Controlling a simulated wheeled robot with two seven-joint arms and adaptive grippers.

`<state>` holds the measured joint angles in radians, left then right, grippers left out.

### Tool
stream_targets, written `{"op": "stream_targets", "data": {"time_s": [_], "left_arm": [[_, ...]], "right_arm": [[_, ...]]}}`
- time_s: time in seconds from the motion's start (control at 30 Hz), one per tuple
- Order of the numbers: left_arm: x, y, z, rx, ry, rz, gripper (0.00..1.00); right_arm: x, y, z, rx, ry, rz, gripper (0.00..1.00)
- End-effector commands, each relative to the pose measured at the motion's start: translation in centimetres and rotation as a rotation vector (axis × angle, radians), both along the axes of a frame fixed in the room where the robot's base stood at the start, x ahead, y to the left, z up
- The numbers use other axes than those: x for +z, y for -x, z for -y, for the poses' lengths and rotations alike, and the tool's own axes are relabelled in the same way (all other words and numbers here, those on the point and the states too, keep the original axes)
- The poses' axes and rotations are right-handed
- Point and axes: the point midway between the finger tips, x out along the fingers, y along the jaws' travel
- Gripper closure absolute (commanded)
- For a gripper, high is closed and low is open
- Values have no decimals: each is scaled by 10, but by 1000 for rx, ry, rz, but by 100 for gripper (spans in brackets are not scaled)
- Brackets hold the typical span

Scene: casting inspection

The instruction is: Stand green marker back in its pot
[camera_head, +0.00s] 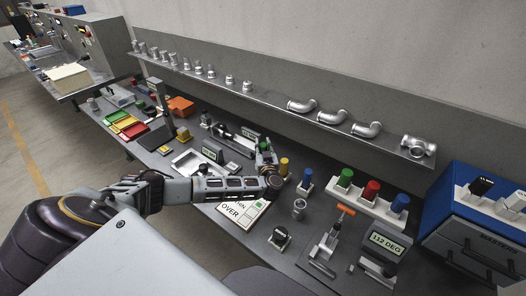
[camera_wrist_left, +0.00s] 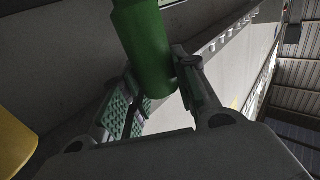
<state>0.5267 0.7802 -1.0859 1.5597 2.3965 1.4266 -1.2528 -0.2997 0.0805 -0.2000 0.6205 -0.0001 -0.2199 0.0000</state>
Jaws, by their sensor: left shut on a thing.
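My left gripper (camera_wrist_left: 155,95) is shut on a green cylinder, the green marker (camera_wrist_left: 147,50), with one finger on each side of it. In the head view the gripper (camera_head: 265,160) is small and partly hidden by its own wrist, with a bit of the green marker (camera_head: 264,145) showing at its end. I cannot tell for sure which holder is the marker's pot. A yellow-topped piece (camera_head: 284,165) and a blue-topped piece (camera_head: 307,176) stand just right of the gripper. My right gripper is not in view.
A pale rack (camera_head: 368,203) with green, red and blue handled pieces stands to the right. A blue case (camera_head: 460,215) is at the far right. A wall shelf (camera_head: 270,97) holds metal fittings. A white card (camera_head: 240,211) and a small metal cup (camera_head: 299,208) lie near the arm.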

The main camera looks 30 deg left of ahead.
Motion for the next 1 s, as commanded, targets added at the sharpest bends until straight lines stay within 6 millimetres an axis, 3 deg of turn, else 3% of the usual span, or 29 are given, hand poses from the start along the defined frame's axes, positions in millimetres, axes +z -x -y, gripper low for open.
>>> {"op": "stream_targets", "data": {"time_s": [0.3, 0.9, 0.93, 1.0], "left_arm": [[-22, 0, 1, -1, 1, -1, 94], [-29, 0, 0, 1, 1, 1, 94], [-28, 0, 0, 1, 1, 1, 67], [-28, 0, 0, 0, 1, 1, 58]], "right_arm": [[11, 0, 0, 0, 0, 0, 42], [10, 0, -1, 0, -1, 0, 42], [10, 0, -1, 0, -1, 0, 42], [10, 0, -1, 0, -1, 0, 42]]}}
